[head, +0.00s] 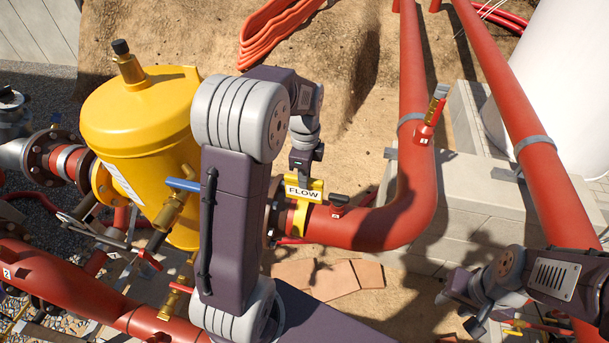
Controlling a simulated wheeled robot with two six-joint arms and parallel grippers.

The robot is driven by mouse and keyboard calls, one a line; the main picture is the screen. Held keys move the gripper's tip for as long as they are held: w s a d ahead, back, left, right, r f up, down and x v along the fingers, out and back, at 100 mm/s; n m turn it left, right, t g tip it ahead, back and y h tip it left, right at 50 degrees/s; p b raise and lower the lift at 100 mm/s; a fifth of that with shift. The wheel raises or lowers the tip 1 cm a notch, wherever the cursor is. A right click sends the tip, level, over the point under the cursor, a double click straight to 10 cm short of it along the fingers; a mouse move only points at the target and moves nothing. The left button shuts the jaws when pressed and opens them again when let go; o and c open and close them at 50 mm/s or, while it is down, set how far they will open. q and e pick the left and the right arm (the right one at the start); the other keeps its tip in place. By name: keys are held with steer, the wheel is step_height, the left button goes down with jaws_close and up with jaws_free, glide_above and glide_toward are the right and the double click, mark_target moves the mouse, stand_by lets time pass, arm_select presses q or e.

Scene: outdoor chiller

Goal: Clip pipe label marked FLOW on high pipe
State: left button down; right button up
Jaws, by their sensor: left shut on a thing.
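The yellow pipe label with a white plate marked FLOW (303,192) is upright in the head view, at the left end of a red elbow pipe (385,226), next to a dark flange. Its yellow lower part overlaps the pipe in the picture. I cannot tell whether it is seated around the pipe or just in front of it. My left gripper (304,176) comes down from above and is shut on the label's top. My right gripper (459,309) is at the lower right, away from the label, its fingers apart and empty.
A yellow tank (135,130) stands left of my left arm, with a blue-handled brass valve (180,187) beside it. A small black-handled valve (338,202) sits on the pipe just right of the label. Another red pipe (520,125) runs down the right, near a block wall (455,215).

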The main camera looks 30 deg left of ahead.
arm_select(q)
steer(key=shift+f, duration=0.2)
steer(key=shift+f+b, duration=0.7)
steer(key=shift+f, duration=0.15)
steer(key=shift+f, duration=0.1)
steer(key=c, duration=0.8)
jaws_free()
step_height(320, 180, up, 7)
steer(key=p, duration=0.7)
steer(key=shift+r, duration=0.2)
steer(key=shift+f, duration=0.15)
